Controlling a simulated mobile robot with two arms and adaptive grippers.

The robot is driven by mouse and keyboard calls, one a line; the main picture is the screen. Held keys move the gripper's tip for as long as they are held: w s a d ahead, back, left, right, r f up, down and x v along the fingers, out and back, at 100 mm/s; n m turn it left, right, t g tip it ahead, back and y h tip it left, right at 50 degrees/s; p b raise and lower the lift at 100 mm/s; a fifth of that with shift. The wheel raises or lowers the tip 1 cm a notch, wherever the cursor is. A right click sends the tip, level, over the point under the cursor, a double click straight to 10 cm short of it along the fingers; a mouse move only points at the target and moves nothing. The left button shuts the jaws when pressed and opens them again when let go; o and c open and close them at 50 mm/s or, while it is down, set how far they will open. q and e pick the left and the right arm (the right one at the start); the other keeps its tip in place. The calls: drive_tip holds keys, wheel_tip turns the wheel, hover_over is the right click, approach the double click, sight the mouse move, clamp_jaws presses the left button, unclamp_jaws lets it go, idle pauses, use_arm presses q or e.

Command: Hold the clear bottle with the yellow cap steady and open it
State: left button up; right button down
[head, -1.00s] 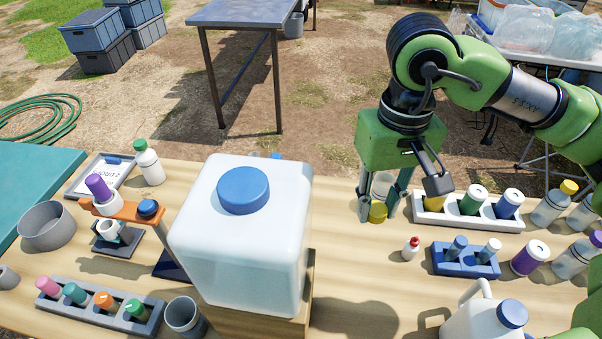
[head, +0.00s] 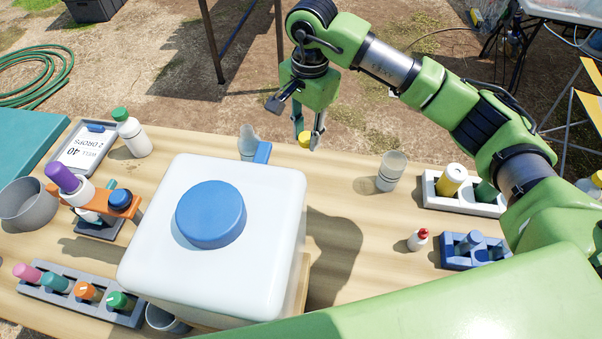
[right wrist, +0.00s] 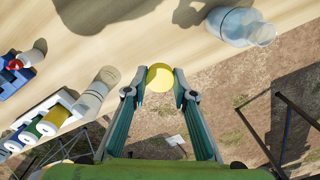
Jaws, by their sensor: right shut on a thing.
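My right gripper (head: 307,143) is shut on a yellow cap (head: 304,139), above the table's back edge. In the right wrist view the yellow cap (right wrist: 160,77) shows as a round disc between the fingertips, with no bottle body visible under it. A clear bottle (head: 248,138) without a visible cap is partly hidden behind the big white tank; in the right wrist view this bottle (right wrist: 240,27) is seen with a bare mouth. Another clear container (head: 391,171) stands upright on the table, right of the gripper. My left gripper is not in view.
The white tank (head: 225,255) with a blue lid fills the middle. A white rack (head: 432,197), a blue rack (head: 455,262) and a red-tipped dropper bottle (head: 418,239) stand at right. A vial rack (head: 60,298) and grey bowl (head: 28,205) are at left.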

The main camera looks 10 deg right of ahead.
sight(301, 143)
drive_tip(key=f, duration=0.1)
drive_tip(key=f+m, duration=0.1)
drive_tip(key=w+a+f+m, duration=0.1)
drive_tip(key=f, duration=0.1)
drive_tip(key=shift+f, duration=0.1)
wheel_tip(301, 143, down, 5)
drive_tip(key=shift+f+p, duration=0.2)
drive_tip(key=shift+p, duration=0.3)
wheel_tip(301, 143, down, 4)
drive_tip(key=shift+f+p, duration=0.15)
drive_tip(key=shift+p, duration=0.15)
drive_tip(key=shift+w, duration=0.1)
drive_tip(key=shift+f+b, duration=0.2)
drive_tip(key=shift+b, duration=0.1)
drive_tip(key=c, duration=1.7)
unclamp_jaws()
drive_tip(key=shift+r, duration=0.15)
